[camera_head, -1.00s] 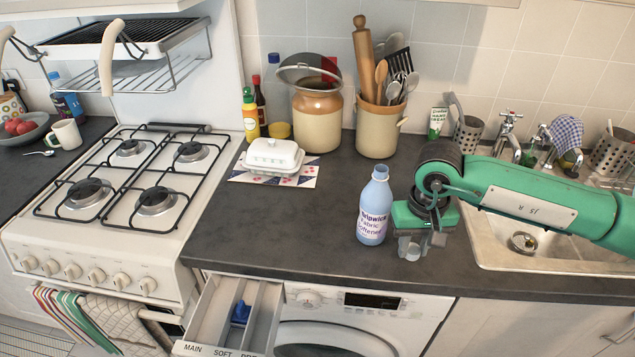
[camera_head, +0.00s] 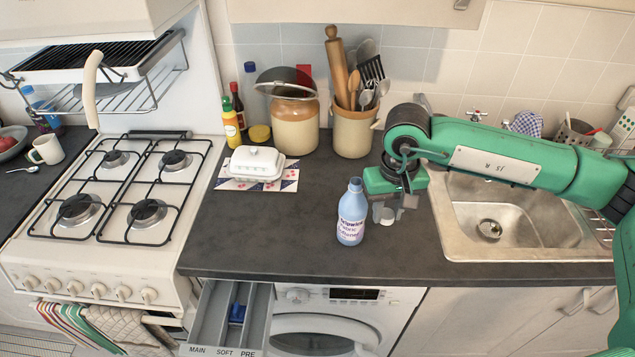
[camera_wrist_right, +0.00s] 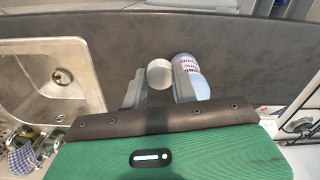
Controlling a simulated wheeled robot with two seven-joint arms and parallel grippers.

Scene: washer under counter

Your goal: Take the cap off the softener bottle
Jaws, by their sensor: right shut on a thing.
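The softener bottle (camera_head: 351,222), pale blue with a white label, stands upright on the dark worktop. Its narrow blue neck is bare, with no cap on it. My right gripper (camera_head: 385,213) is just right of the bottle, fingers pointing down, shut on the small white round cap (camera_head: 388,219). The right wrist view shows the cap (camera_wrist_right: 159,72) between the two fingers of the right gripper (camera_wrist_right: 158,88), with the bottle (camera_wrist_right: 193,75) close beside the right-hand finger. I cannot tell whether the cap touches the worktop. My left gripper is not in view.
A white butter dish (camera_head: 256,163) sits behind left of the bottle. A large jar (camera_head: 294,122) and a utensil pot (camera_head: 353,132) stand at the back. The sink (camera_head: 505,225) is right. Below, the washer drawer (camera_head: 222,310) is open. The worktop left of the bottle is clear.

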